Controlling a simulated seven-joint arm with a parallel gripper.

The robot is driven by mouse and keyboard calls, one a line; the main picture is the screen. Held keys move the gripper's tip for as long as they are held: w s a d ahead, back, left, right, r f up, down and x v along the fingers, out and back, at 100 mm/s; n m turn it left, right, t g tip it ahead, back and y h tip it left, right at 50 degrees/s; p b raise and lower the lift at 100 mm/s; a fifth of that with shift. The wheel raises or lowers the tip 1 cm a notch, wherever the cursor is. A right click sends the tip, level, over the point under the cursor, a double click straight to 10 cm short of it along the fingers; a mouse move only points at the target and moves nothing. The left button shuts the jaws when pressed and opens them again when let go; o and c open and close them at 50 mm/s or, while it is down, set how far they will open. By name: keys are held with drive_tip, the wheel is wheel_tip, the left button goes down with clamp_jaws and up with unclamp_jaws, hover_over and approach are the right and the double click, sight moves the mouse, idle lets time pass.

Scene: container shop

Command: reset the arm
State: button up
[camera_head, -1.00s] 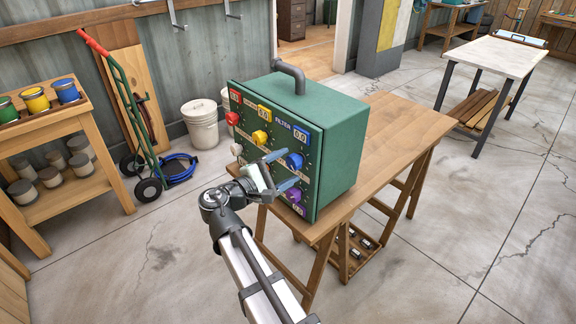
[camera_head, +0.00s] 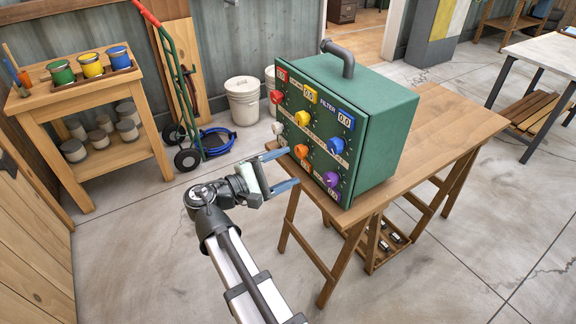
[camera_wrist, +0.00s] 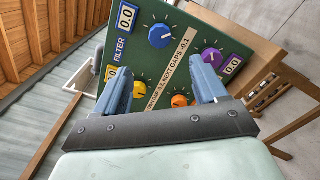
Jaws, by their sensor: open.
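My gripper (camera_head: 284,170) is open and empty in the head view, in front of the lower left part of a green box's knob panel. In the wrist view its two blue fingers (camera_wrist: 165,88) stand apart, pointing at the panel, with nothing between them but the panel behind. The green box (camera_head: 385,125) stands on a wooden table and has a grey pipe on top. Its panel carries red, yellow, blue, white, orange and purple knobs, with small displays. The blue knob (camera_wrist: 161,36), purple knob (camera_wrist: 211,56) and orange knob (camera_wrist: 180,101) show in the wrist view, apart from the fingers.
The wooden table (camera_head: 455,122) has bare top to the right of the box. A wooden shelf with paint cans (camera_head: 92,65) stands at the left, beside a green hand truck (camera_head: 172,75) and a white bucket (camera_head: 243,102). Floor in front is clear.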

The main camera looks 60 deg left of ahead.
drive_tip(key=shift+m, duration=0.3)
idle(0.4)
